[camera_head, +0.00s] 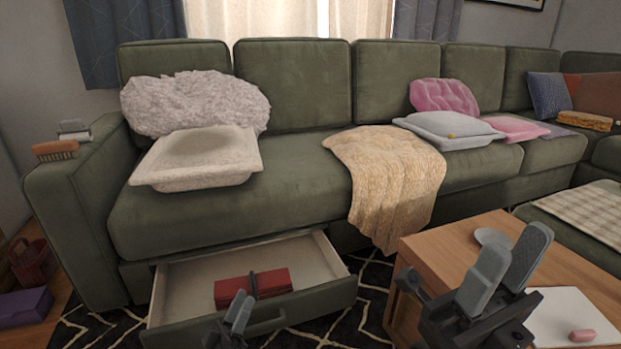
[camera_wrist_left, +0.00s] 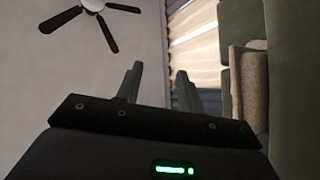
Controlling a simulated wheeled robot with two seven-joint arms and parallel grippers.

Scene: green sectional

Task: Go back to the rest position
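My left gripper (camera_head: 241,306) is low in the head view, in front of the open drawer, with only its fingers and a little of its body showing. In the left wrist view its fingers (camera_wrist_left: 160,82) stand apart with nothing between them. My right gripper (camera_head: 516,248) is at the lower right, in front of the wooden table (camera_head: 440,241). Its two fingers point up and stand apart, and nothing shows between them.
An open drawer (camera_head: 195,279) under the green sofa (camera_head: 300,206) holds a red folded item (camera_head: 275,281). The wooden table bears a white sheet (camera_head: 558,311), a pink oval item (camera_head: 582,335) and a grey dish (camera_head: 493,238). A brush (camera_head: 56,151) lies on the armrest.

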